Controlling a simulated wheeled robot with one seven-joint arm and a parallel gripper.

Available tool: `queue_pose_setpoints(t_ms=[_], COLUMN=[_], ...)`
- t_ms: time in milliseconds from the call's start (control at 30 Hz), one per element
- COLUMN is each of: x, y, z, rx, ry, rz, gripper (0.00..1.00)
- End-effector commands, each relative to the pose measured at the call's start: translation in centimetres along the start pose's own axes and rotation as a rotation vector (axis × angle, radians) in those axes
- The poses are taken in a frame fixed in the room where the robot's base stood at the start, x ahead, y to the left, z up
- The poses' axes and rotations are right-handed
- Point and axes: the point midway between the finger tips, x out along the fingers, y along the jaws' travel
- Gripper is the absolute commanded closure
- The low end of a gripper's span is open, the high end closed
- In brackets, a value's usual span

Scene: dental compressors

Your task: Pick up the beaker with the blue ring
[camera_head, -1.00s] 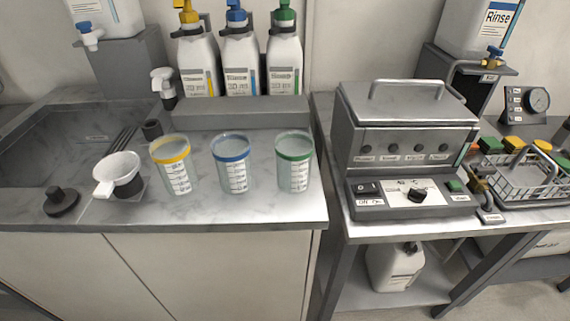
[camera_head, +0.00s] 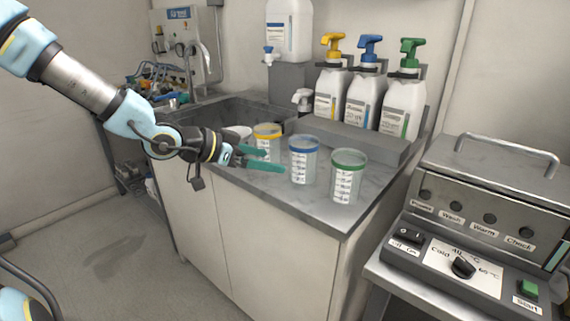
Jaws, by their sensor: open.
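The beaker with the blue ring (camera_head: 303,164) stands upright on the counter, between the yellow-ringed beaker (camera_head: 268,143) on its left and the green-ringed beaker (camera_head: 346,177) on its right. It is clear, with printed markings on its side. My gripper (camera_head: 278,159) reaches in from the left, with its green fingers apart and nothing seen between them. The fingers are just left of the blue-ringed beaker and in front of the yellow-ringed one, hiding part of it. Whether a fingertip touches the blue-ringed beaker cannot be told.
Three pump bottles with yellow (camera_head: 330,90), blue (camera_head: 366,95) and green (camera_head: 403,105) tops stand behind the beakers on a grey ledge (camera_head: 350,139). A sink (camera_head: 215,116) lies behind my gripper. A metal heated unit (camera_head: 490,205) stands at the right. The counter's front right is clear.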

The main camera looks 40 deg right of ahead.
Motion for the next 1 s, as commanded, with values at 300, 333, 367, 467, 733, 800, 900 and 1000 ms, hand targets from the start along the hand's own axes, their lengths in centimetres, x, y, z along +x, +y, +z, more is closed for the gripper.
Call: queue_pose_setpoints(t_ms=[300, 333, 367, 467, 733, 800, 900, 1000], x=[3.7, 4.1, 4.5, 5.5, 7.4, 8.4, 9.8, 10.8], y=[1.1, 1.1, 1.2, 1.1, 1.2, 1.2, 1.2, 1.2], z=[-2.0, -2.1, -2.1, -2.2, -2.8, -3.1, -3.4, -3.5], rx=[0.043, 0.043, 0.043, 0.041, 0.042, 0.041, 0.04, 0.041], ry=[0.081, 0.081, 0.08, 0.079, 0.078, 0.078, 0.076, 0.077], rz=[0.044, 0.043, 0.043, 0.041, 0.041, 0.043, 0.042, 0.041], gripper=[0.0, 0.0, 0.0, 0.0, 0.0, 0.0, 0.0, 0.0])
